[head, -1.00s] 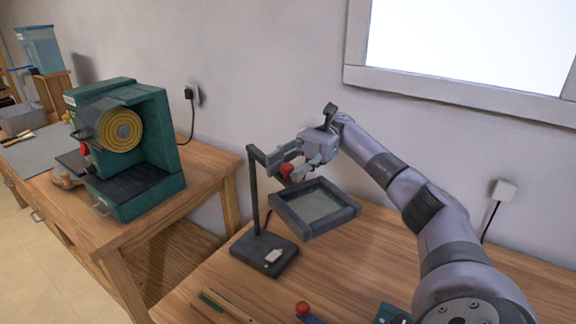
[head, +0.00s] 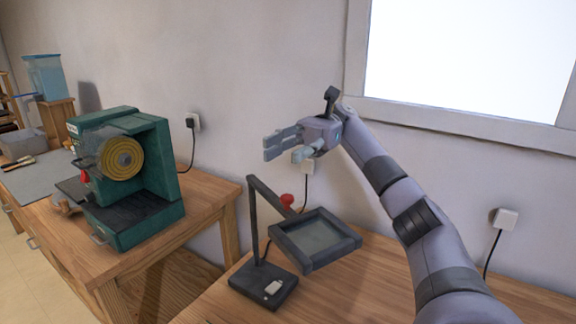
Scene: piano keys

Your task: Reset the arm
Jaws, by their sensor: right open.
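My right arm reaches in from the lower right of the head view. My right gripper (head: 282,150) is open and empty, its fingers pointing left. It is in the air above the dark lamp-like stand, in front of the wall. The stand (head: 263,284) has a bent upright, a square framed panel (head: 314,240) and a red knob (head: 287,200). The gripper is apart from the knob, higher up. My left gripper is not in view.
The stand is on a wooden table (head: 372,292). A green machine (head: 128,180) with a yellow disc stands on another wooden table at left. A wall outlet with a plug (head: 505,218) is at right. The window (head: 470,60) is behind the arm.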

